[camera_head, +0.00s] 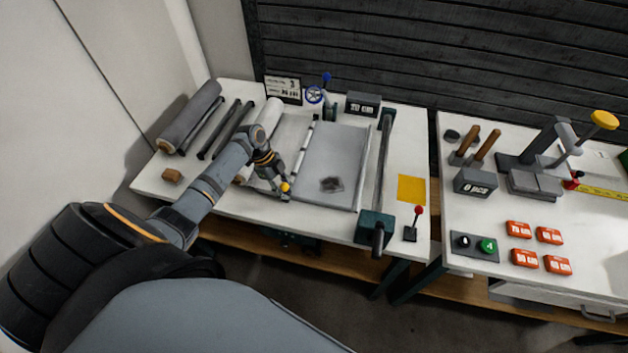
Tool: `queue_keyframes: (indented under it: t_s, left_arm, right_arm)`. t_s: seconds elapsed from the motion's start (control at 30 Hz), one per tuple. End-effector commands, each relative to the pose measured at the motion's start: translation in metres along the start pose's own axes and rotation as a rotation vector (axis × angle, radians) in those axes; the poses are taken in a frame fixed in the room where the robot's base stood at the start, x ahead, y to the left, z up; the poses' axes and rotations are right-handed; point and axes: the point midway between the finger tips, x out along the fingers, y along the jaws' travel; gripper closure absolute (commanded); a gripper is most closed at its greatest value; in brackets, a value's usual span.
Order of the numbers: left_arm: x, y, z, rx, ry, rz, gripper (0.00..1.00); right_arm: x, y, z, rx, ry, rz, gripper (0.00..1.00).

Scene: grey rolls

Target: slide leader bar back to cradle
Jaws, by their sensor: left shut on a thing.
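My left gripper (281,187) reaches over the left table and is shut at the yellow knob at the near end of the leader bar. The leader bar (303,150) looks like a thin pale bar with dark marks, along the left edge of the grey sheet bed (338,150). The fingers partly hide its near end. A pale roll (270,113) lies just left of the bar, partly behind my left arm. I cannot make out the cradle clearly. My right gripper is not in view.
A red-knobbed lever (413,224) stands near the table's right edge.

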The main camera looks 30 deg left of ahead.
Motion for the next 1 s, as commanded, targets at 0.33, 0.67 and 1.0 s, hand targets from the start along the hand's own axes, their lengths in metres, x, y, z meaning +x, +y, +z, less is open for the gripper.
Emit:
queue_keyframes:
  t_s: [0.33, 0.67, 1.0]
  left_arm:
    - [-0.029, 0.015, 0.075, -0.001, -0.003, -0.003, 1.0]
    - [-0.04, 0.02, 0.097, 0.002, -0.002, -0.003, 1.0]
    - [-0.041, 0.02, 0.098, 0.0, -0.006, -0.002, 1.0]
  right_arm:
    - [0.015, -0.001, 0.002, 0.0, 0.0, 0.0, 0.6]
    - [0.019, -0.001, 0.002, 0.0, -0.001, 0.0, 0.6]
    - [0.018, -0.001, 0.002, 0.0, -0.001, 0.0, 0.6]
